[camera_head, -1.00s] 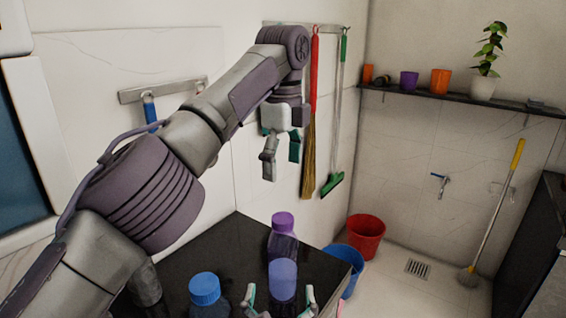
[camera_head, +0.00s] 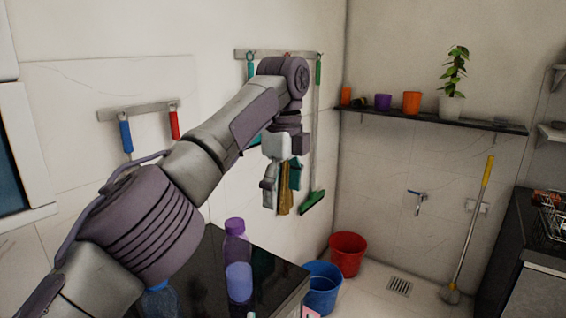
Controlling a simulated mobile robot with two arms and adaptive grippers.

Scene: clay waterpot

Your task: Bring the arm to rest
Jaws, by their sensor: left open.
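My left arm reaches in from the left across the picture. Its gripper (camera_head: 281,188) hangs down in the air near the wall, with its fingers apart and nothing held between them. Behind the fingers hang a broom with yellowish bristles and a green-headed tool (camera_head: 313,202), the broom mostly hidden by my arm. My right gripper does not show.
A black counter (camera_head: 270,262) below my arm bears two purple-capped bottles (camera_head: 236,240) and a blue-capped one, partly hidden. A red bucket (camera_head: 347,254) and a blue bucket (camera_head: 321,291) stand beyond it. A shelf (camera_head: 440,120) with pots and a plant (camera_head: 454,75) runs along the back wall.

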